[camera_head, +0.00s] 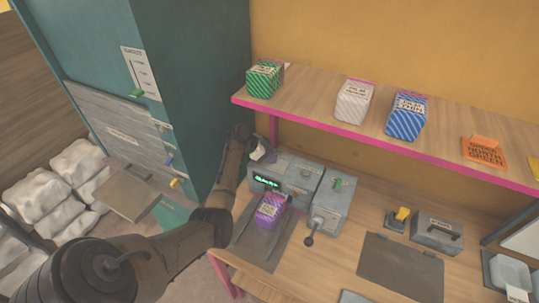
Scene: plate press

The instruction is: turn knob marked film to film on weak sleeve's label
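A grey machine (299,172) with a lit green display (266,182) stands on the wooden bench. A purple sleeve (270,210) sits in front of it on a dark tray. Green (265,79), white striped (353,101) and blue striped (406,118) sleeves stand on the shelf; their label print is too small to read surely. A grey control box (332,200) has a small green knob (338,184) and a ball-ended lever. No knob is readable as marked film. My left gripper (262,151) is above the machine's left end; its finger opening cannot be made out. My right gripper is out of view.
The pink-edged shelf (310,108) overhangs the bench's back. A teal cabinet (203,90) with small coloured levers stands left. A yellow switch (402,214), a grey slotted box (438,233) and a dark plate (400,268) are right on the bench. An orange card (484,150) lies on the shelf.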

